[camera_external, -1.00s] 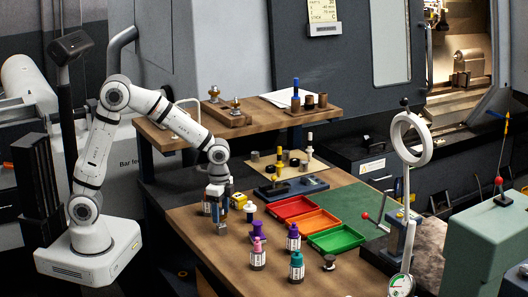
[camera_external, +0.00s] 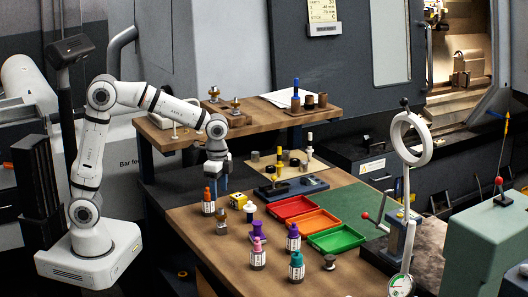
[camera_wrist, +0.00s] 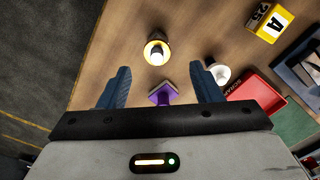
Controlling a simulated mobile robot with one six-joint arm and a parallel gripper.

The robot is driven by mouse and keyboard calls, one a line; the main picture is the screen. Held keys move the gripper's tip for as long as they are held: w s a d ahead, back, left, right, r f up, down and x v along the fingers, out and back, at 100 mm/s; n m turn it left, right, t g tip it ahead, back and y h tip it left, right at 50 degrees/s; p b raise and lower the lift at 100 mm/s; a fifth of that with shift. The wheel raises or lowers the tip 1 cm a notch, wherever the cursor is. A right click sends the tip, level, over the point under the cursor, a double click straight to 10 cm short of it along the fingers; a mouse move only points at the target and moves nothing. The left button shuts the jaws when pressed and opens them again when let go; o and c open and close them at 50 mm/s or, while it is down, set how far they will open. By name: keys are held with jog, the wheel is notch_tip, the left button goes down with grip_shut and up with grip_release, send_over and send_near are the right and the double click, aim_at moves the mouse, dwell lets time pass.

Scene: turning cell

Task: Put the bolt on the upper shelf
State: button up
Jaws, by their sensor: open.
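My gripper (camera_external: 217,184) is open and empty, above the back left of the work table. Its blue fingers spread wide in the wrist view (camera_wrist: 161,90). A purple piece with a flat, angular head (camera_wrist: 163,93) shows in the gap between them, apart from both. A small brown-and-grey piece (camera_external: 221,229) stands below my gripper. A dark, flanged piece (camera_external: 329,262) stands near the table's front. I cannot tell for certain which piece is the bolt. The upper shelf (camera_external: 175,136) is a raised wooden board behind the table, holding brass-topped pieces (camera_external: 236,104).
An orange-capped bottle (camera_external: 208,203) and yellow block (camera_external: 237,200) stand near my gripper. Pink (camera_external: 258,255), purple (camera_external: 293,238) and teal (camera_external: 296,268) bottles stand farther forward. Red (camera_external: 293,208), orange (camera_external: 315,222) and green (camera_external: 337,238) trays lie to the right.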

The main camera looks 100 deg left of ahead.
jog(key=s+d+r+t, duration=0.1)
jog(key=s+d+r, duration=0.1)
jog(key=s+d, duration=0.5)
jog(key=d, duration=0.3)
jog(key=shift+s+d+r+n, duration=0.15)
jog(key=shift+s+r+n, duration=0.1)
jog(key=shift+n, duration=0.05)
jog(key=shift+o, duration=0.4)
jog(key=s+d+f+t, duration=0.2)
jog(key=s+d, duration=0.5)
jog(key=s, duration=0.3)
jog(key=shift+s+n, duration=0.2)
jog(key=shift+n, duration=0.2)
jog(key=shift+f, duration=0.15)
